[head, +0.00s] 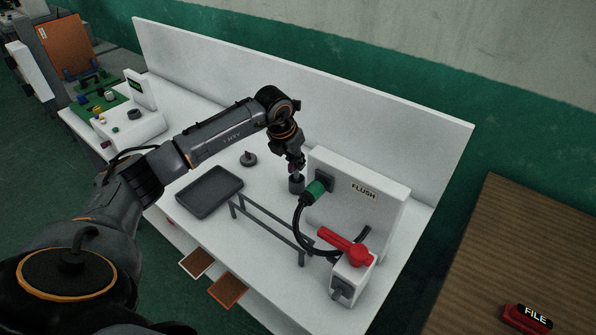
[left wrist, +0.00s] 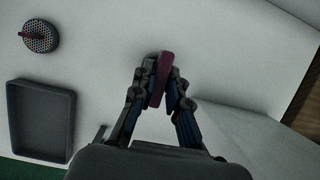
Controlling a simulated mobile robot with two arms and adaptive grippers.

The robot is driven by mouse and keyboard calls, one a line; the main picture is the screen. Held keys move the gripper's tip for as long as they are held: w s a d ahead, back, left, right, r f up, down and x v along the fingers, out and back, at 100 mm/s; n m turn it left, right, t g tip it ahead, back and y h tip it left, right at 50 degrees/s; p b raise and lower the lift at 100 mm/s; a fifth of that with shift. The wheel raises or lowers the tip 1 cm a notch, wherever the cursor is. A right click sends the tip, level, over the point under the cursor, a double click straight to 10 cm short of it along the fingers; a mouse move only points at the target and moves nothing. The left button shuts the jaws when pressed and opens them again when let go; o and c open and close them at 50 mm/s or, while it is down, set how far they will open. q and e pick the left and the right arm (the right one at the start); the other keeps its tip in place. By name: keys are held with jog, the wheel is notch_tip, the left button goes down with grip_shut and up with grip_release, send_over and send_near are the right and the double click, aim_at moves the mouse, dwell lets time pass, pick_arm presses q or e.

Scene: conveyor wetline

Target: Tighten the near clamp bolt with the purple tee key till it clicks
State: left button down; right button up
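My left gripper (head: 293,162) is low over the white bench, fingers pointing down. In the left wrist view its fingers (left wrist: 160,78) are closed on a narrow purple bar (left wrist: 163,66), which looks like the handle of the purple tee key. A dark upright cylinder (head: 297,185) stands directly below the gripper in the head view; I cannot tell whether the key touches it. A grey perforated disc (left wrist: 40,38) with a reddish bar (left wrist: 33,36) lies apart; it also shows in the head view (head: 248,159). No clamp bolt can be made out. My right gripper is out of view.
A dark tray (head: 208,190) and a grey rail frame (head: 268,232) are on the bench. Right of the gripper stands a white FLUSH panel (head: 380,200) with a green connector (head: 315,191), black hose (head: 302,227) and red lever (head: 345,245). A white back wall (head: 350,95) closes the bench.

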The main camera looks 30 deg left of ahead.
pick_arm(q)
jog(key=shift+r, duration=0.1)
jog(key=shift+r+p, duration=1.65)
jog(key=shift+r, duration=1.25)
jog(key=shift+r, duration=0.1)
